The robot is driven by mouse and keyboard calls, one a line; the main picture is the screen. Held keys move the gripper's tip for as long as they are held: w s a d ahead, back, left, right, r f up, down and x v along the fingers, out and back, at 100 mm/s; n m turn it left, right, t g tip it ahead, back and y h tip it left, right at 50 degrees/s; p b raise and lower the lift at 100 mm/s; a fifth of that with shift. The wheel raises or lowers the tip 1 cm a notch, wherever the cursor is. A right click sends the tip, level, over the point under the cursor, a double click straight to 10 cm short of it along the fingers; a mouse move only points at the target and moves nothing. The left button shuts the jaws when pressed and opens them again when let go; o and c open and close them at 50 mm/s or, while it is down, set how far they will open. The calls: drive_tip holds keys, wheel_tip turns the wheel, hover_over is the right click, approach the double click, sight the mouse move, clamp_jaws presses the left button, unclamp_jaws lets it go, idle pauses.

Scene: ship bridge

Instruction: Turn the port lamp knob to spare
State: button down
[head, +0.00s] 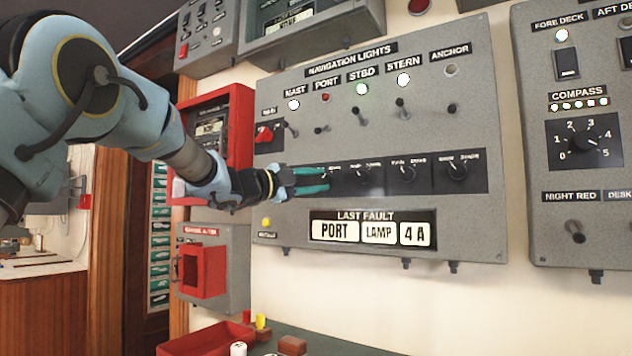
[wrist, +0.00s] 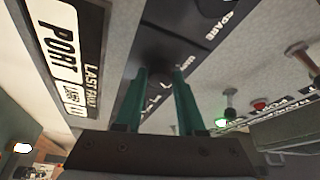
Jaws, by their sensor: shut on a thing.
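My gripper (head: 326,179) has two teal fingers reaching to the black lamp-selector strip, in the column below the PORT label. In the wrist view the fingers (wrist: 160,76) are shut on a dark round knob (wrist: 158,72), one on each side. In the head view the fingers mostly cover this knob, so its pointer direction cannot be told. A SPARE label (wrist: 218,18) shows on the black strip in the wrist view. The PORT lamp (head: 326,97) glows red.
Selector knobs (head: 363,175) sit close to the right of my gripper, with toggle switches (head: 362,113) above. The LAST FAULT display (head: 372,230) below reads PORT LAMP 4 A. A red box (head: 203,270) stands lower left. A COMPASS dial (head: 585,142) is at right.

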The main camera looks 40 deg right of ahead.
drive_tip(key=c, duration=0.5)
unclamp_jaws()
drive_tip(key=a+b, duration=0.1)
drive_tip(key=a, duration=0.2)
drive_tip(key=a+f+b, duration=0.1)
drive_tip(key=a, duration=0.3)
drive_tip(key=w+a+b, duration=0.1)
drive_tip(key=a, duration=0.2)
drive_tip(key=shift+w+a+f, duration=0.1)
drive_tip(key=shift+a+f, duration=0.1)
drive_tip(key=shift+a, duration=0.1)
